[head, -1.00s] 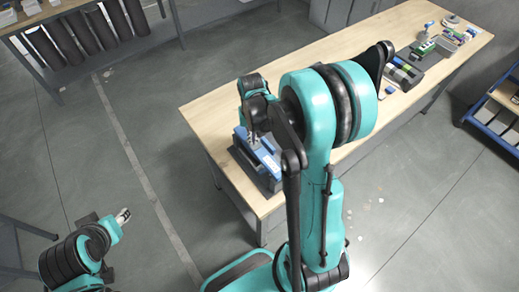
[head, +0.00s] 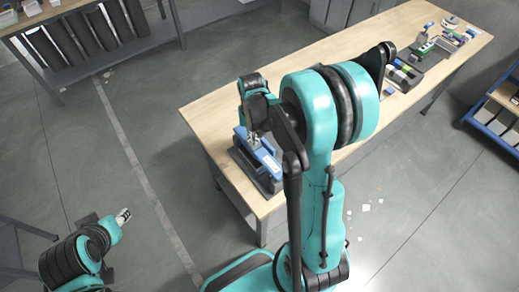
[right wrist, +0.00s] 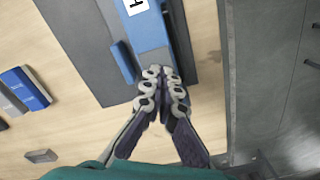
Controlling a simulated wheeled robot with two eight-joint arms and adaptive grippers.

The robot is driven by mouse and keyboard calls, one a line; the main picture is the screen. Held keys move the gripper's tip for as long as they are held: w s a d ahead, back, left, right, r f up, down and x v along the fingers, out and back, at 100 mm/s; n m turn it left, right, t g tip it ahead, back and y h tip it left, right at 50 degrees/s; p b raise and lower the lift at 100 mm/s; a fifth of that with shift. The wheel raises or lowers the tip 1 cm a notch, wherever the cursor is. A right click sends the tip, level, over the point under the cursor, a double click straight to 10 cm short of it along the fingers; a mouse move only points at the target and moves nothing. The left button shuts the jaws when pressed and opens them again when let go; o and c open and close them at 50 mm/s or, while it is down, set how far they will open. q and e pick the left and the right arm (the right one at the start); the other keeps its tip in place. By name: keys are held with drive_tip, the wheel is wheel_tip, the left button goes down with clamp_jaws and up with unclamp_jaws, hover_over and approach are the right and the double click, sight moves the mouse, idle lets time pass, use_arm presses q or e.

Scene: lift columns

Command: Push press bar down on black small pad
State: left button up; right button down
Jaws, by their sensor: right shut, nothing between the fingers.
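The blue press bar (head: 268,160) stands over a dark grey base (head: 243,160) at the near left end of the wooden table. In the right wrist view the blue bar (right wrist: 150,32) has a white label with a dark letter. The dark base (right wrist: 85,40) lies below it. My right gripper (head: 254,138) is shut and empty, its fingertips (right wrist: 165,80) at the near end of the bar. I cannot tell whether they touch it. I cannot pick out the black small pad separately from the dark base. My left gripper (head: 123,215) hangs over the floor, away from the table.
A blue box (right wrist: 27,90) and a small grey block (right wrist: 42,156) lie on the wood left of the base. Trays and small goods (head: 405,72) stand at the table's far end. A blue-framed shelf (head: 490,118) stands at right.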

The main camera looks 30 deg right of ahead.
wheel_tip(320, 180, up, 8)
drive_tip(key=p, duration=0.5)
drive_tip(key=shift+f, duration=0.15)
idle(1.1)
